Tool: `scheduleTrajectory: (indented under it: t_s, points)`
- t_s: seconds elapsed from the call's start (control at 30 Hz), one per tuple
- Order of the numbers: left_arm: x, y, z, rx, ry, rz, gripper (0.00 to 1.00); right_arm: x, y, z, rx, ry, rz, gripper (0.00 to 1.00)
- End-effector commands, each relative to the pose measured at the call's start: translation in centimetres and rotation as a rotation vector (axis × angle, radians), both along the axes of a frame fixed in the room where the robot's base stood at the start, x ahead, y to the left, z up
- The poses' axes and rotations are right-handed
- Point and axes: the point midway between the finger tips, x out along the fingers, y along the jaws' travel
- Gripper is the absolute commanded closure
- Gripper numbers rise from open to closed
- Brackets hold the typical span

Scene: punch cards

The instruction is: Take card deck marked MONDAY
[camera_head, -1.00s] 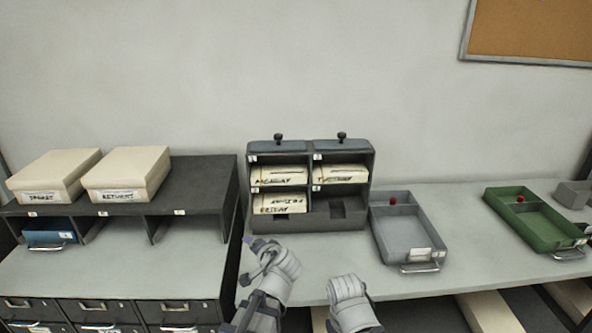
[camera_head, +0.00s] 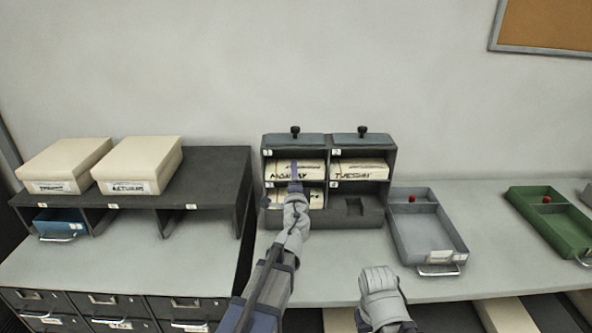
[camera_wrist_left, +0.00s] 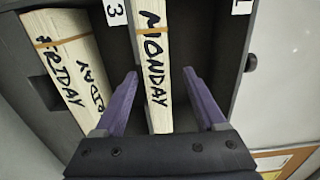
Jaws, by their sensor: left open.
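The card deck marked MONDAY (camera_head: 279,169) lies in the upper left slot of the dark rack (camera_head: 345,218). Its label also shows in the left wrist view (camera_wrist_left: 153,50). My left gripper (camera_head: 294,170) is at the front of that slot, open, partly covering the label in the head view. In the left wrist view its purple fingers (camera_wrist_left: 160,75) are apart, one on each side of the MONDAY deck, with gaps to it. I cannot tell how deep the tips reach. My right gripper (camera_head: 380,280) is low, in front of the table edge; its jaws are not clear.
The deck marked FRIDAY (camera_wrist_left: 68,60) is in the slot below, and the TUESDAY deck (camera_head: 358,169) to the right. The lower right slot looks empty. A grey tray (camera_head: 421,236) stands right of the rack, a green tray (camera_head: 555,230) farther right. A dark shelf (camera_head: 215,180) stands left.

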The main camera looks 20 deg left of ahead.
Motion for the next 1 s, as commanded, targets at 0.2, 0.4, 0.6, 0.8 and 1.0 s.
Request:
scheduleTrajectory:
  t_s: [0.2, 0.4, 0.6, 0.8, 1.0]
  points:
    - [0.9, 0.1, -0.1, -0.001, 0.000, 0.000, 0.28, 0.0, 0.0, -0.1, 0.000, 0.000, 0.000, 0.63]
    - [3.7, 0.4, -0.5, -0.001, 0.000, 0.000, 0.28, 0.0, 0.0, -0.5, 0.000, 0.000, 0.000, 0.63]
    - [5.2, 1.0, -0.4, -0.001, 0.000, -0.001, 0.28, 0.0, 0.0, -0.4, 0.000, 0.000, 0.000, 0.63]
    - [5.1, 1.0, -0.4, -0.001, 0.000, -0.001, 0.31, 0.0, 0.0, -0.4, 0.000, 0.000, 0.000, 0.63]
    - [5.1, 1.0, -0.4, -0.001, 0.000, -0.001, 0.53, 0.0, 0.0, -0.4, 0.000, 0.000, 0.000, 0.63]
